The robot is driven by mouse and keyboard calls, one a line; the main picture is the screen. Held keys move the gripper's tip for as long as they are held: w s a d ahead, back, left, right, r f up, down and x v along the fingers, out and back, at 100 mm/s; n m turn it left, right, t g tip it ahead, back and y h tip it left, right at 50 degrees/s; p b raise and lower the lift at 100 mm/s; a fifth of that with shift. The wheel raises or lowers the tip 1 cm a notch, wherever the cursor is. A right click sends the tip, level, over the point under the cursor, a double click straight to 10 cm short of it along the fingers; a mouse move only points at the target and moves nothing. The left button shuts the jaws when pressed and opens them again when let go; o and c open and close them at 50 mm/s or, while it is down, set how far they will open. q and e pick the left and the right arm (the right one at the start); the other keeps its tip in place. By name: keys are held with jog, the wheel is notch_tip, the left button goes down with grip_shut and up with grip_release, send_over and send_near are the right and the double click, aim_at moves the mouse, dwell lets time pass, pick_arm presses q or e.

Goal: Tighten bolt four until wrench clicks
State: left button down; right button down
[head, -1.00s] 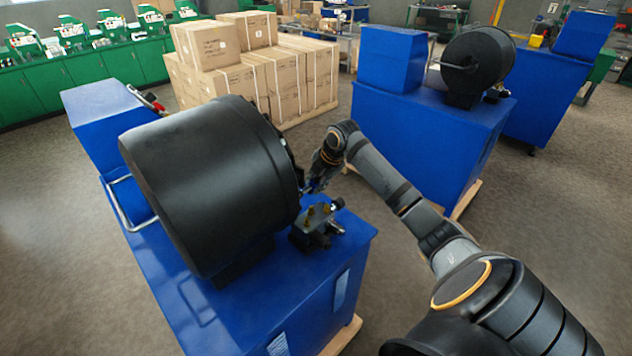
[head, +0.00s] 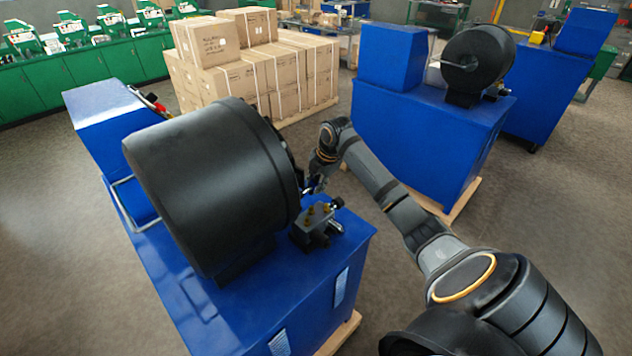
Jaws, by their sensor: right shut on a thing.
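The near crimper is a big black drum (head: 205,190) on a blue cabinet (head: 345,245). Its bolted face points right, away from my view, so I cannot make out bolt four or the other bolts. My right gripper (head: 315,183) is beside the right edge of the drum, above a small dark block. It is shut on the wrench, of which only a small bluish and dark part shows by the fingers. I cannot tell whether the wrench sits on a bolt. My left gripper is not in view.
A second blue crimper (head: 430,120) stands behind my right arm. Stacked cardboard boxes (head: 250,75) are at the back. Grey floor is free to the right.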

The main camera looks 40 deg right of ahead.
jog(key=shift+g+p, duration=1)
jog(key=shift+p, duration=0.35)
jog(key=shift+w+a+r+g+p, duration=0.1)
jog(key=shift+r+g+p, duration=0.05)
jog(key=shift+g+p, duration=0.45)
dwell(0.4)
jog(key=shift+a+g, duration=0.1)
jog(key=shift+g, duration=0.6)
jog(key=shift+w+f, duration=0.1)
jog(key=shift+f, duration=0.1)
jog(key=shift+r+g, duration=0.1)
jog(key=shift+g, duration=0.3)
jog(key=shift+b, duration=0.4)
jog(key=shift+g+h+b, duration=0.3)
jog(key=shift+g+b, duration=0.5)
jog(key=shift+b, duration=0.4)
